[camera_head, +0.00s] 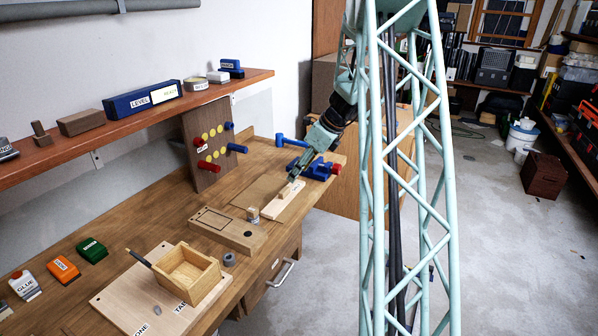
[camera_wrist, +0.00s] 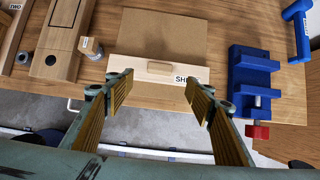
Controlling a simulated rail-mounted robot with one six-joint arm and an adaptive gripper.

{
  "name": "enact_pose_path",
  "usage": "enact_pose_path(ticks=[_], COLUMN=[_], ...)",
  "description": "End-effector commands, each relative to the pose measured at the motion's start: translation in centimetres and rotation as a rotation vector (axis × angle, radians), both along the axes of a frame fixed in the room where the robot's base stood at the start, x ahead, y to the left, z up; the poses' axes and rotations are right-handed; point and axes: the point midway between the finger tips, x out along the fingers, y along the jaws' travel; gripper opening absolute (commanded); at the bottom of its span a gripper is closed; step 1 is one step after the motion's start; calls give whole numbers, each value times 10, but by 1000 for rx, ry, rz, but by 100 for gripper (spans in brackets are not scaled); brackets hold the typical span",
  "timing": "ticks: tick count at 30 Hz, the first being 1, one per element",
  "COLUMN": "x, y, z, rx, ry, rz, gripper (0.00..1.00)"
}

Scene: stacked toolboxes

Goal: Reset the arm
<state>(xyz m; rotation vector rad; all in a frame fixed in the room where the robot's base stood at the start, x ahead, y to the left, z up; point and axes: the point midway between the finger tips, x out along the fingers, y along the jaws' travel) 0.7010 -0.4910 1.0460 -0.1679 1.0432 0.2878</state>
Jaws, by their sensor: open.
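My gripper (camera_head: 294,176) reaches out over the right end of the wooden workbench (camera_head: 150,232). In the wrist view my gripper (camera_wrist: 158,88) has its two fingers wide apart with nothing between them. A pale wooden board (camera_head: 284,204) with a small raised handle lies below the fingers. It also shows in the wrist view (camera_wrist: 130,66), where its label is partly hidden by the right finger. I cannot tell the exact height of the fingertips above the board.
A blue vise (camera_wrist: 248,82) with a red end stands right of the gripper. A wooden block (camera_head: 222,230) and an open wooden box (camera_head: 187,272) are on the bench. A shelf (camera_head: 140,108) runs along the wall. The floor (camera_head: 500,240) at right is mostly clear.

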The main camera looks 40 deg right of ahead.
Motion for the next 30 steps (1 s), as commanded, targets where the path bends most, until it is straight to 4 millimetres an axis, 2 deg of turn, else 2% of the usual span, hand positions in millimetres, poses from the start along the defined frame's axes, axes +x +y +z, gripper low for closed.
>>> enact_pose_path(ticks=[12,17,23,30], x=[0,1,2,0], y=[0,6,30,80], z=[0,5,24,61], rx=[0,-9,-41,-112], ry=[0,-2,-8,-21], rz=[1,19,96,261], gripper=[50,50,50,50])
